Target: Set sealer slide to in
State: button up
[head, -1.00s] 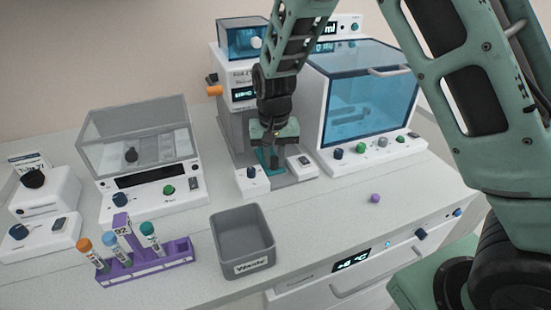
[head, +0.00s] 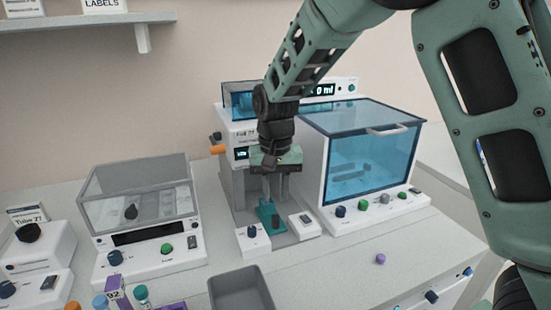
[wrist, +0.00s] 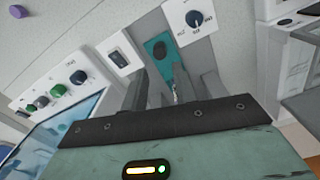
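The foil sealer (head: 238,135) is a white and grey machine with a blue window on top. Its teal slide (head: 265,212) with a dark knob lies on the grey base, between two small white control blocks and in front of the column. In the wrist view the slide (wrist: 152,44) and its dark knob show beyond my fingers. My gripper (head: 277,190) is above and behind the slide's knob, pointing down. Its two fingers (wrist: 175,85) are apart with nothing between them. The gripper body hides part of the sealer's middle.
A blue-windowed cabinet (head: 370,155) stands close on the right. A clear-lidded device (head: 140,195) is on the left. A grey bin (head: 240,290) stands in front. The left control block (head: 253,240) has a dial, and the right block (head: 304,225) has a switch. A small purple cap (head: 381,259) lies on the bench.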

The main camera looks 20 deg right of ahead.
notch_tip(320, 180, up, 9)
jog(key=shift+r, duration=0.15)
